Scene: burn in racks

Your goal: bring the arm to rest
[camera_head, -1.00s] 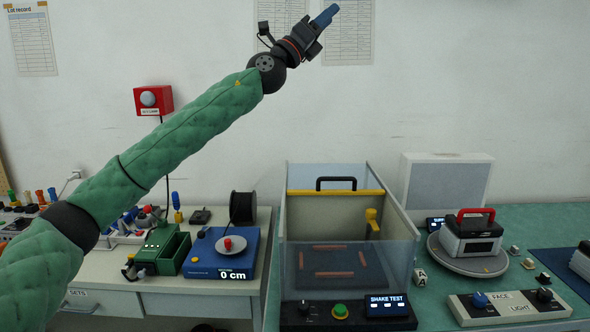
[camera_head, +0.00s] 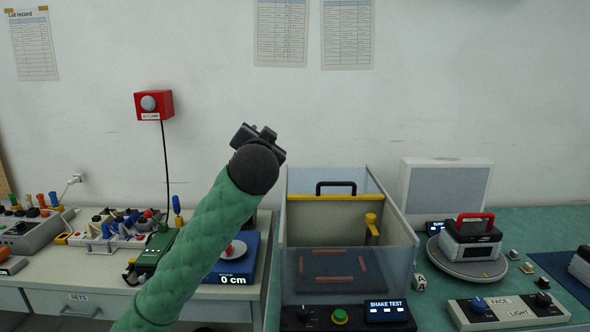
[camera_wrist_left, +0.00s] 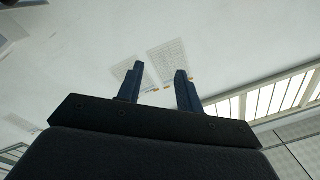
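My left arm comes in from the bottom left in the head view and points up and away, wrapped in a green quilted sleeve. Its dark wrist end stands in front of the wall, above the bench, and hides the left gripper's fingers there. In the left wrist view my left gripper (camera_wrist_left: 157,85) shows two blue fingers spread apart with nothing between them. They point toward the white wall with the posted sheets (camera_wrist_left: 166,61). My right gripper is not in view.
The shake test box (camera_head: 402,240) with clear walls stands right of the arm. A turntable (camera_head: 470,265) holds a red-handled unit (camera_head: 472,242). A red lamp box (camera_head: 153,104) hangs on the wall.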

